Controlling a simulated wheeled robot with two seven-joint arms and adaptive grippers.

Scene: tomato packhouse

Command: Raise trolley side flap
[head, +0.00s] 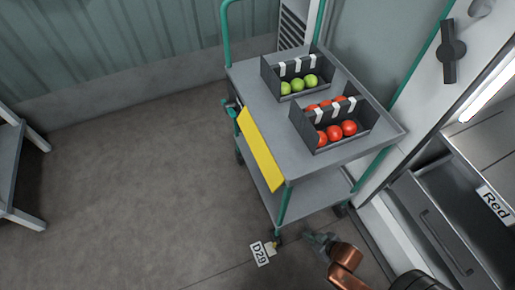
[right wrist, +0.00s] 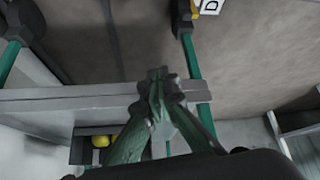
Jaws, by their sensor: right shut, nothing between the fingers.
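The trolley (head: 354,151) stands right of centre in the head view, with a grey top deck and green posts. Its yellow side flap (head: 261,150) hangs down along the deck's left long edge. My right gripper (head: 311,237) is low, beyond the trolley's near end, apart from the flap. In the right wrist view the right gripper (right wrist: 158,78) is shut and empty, in front of a grey trolley edge (right wrist: 60,101). The flap is not recognisable there. My left gripper is not in view.
On the deck stand a crate of green tomatoes (head: 301,91) and a crate of red tomatoes (head: 362,125). A D29 tag (head: 260,254) is by the near trolley leg.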

